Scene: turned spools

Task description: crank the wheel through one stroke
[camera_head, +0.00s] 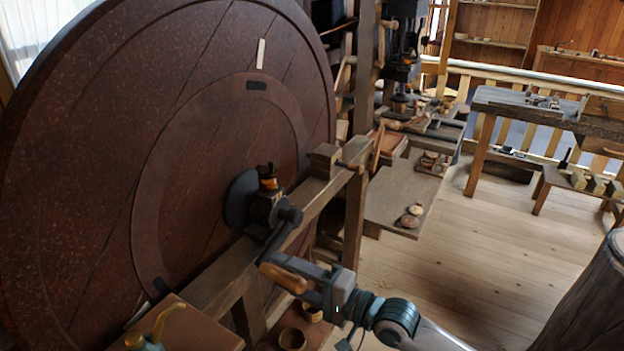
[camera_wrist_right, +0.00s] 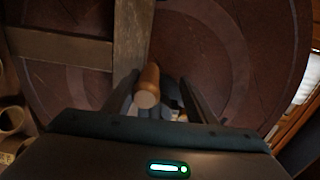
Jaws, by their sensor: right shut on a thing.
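The big dark red-brown wheel (camera_head: 90,150) stands upright on the left of the head view and fills the background of the wrist view (camera_wrist_right: 215,60). A pale mark (camera_head: 261,53) shows near its upper rim. Its dark hub and axle fitting (camera_head: 262,208) sit at the middle, with a dark crank arm (camera_head: 277,238) slanting down from the axle end. My right gripper (camera_head: 282,268) is shut on the wooden crank handle (camera_head: 285,279). In the right wrist view, the handle (camera_wrist_right: 148,88) lies between the two fingers. My left gripper is not in view.
A wooden frame beam (camera_head: 225,277) runs in front of the wheel beside the handle. A workbench (camera_head: 395,195) stands behind; open floor (camera_head: 475,255) lies to the right.

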